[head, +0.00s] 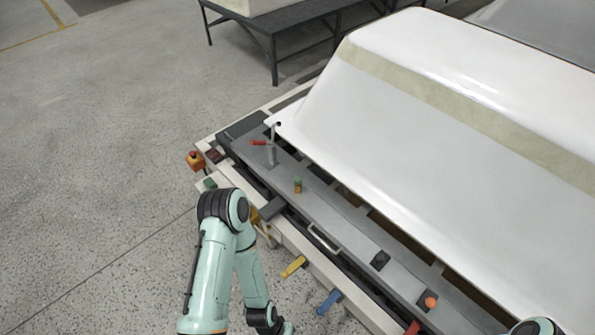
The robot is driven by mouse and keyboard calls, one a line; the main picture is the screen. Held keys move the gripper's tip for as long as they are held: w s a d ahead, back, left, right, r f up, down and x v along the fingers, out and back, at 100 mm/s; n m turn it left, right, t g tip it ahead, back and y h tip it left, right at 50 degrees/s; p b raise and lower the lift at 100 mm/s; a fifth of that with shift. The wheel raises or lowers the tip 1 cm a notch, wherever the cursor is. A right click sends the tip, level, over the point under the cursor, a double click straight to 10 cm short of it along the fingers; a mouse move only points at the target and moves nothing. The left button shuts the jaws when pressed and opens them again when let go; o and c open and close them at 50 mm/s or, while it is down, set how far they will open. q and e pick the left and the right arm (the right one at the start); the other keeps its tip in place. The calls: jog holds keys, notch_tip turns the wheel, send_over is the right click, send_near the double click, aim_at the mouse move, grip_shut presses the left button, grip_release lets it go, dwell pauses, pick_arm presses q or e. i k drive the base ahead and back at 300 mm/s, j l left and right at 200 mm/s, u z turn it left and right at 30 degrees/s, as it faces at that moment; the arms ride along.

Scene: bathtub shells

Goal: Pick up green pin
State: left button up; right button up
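A small pin with a green top and a brownish-orange lower part (297,182) stands upright on the grey rail (330,212) in front of the white tub shell. Nothing covers it and no gripper touches it. My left arm comes in at the bottom left, bends at its elbow above the floor and runs down to the bottom edge; its gripper is not visible. Only a small part of my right arm shows at the bottom right corner, and its gripper is out of the picture.
The large white tub shell (440,120) fills the right. A red-handled clamp (258,142) stands on the rail behind the pin. An orange round piece (430,301) sits further right. Yellow (294,266) and blue (329,302) handles jut from the front edge. Floor at left is clear.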

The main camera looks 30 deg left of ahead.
aim_at(298, 180)
jog(key=i+j, duration=0.1)
jog(key=j, duration=0.3)
jog(key=i+j+z, duration=0.1)
jog(key=j, duration=0.35)
jog(key=i+j, duration=0.15)
jog(key=j, duration=0.25)
jog(key=i+j, duration=0.1)
jog(key=j, duration=0.35)
jog(key=i+j+z, duration=0.1)
jog(key=j, duration=0.3)
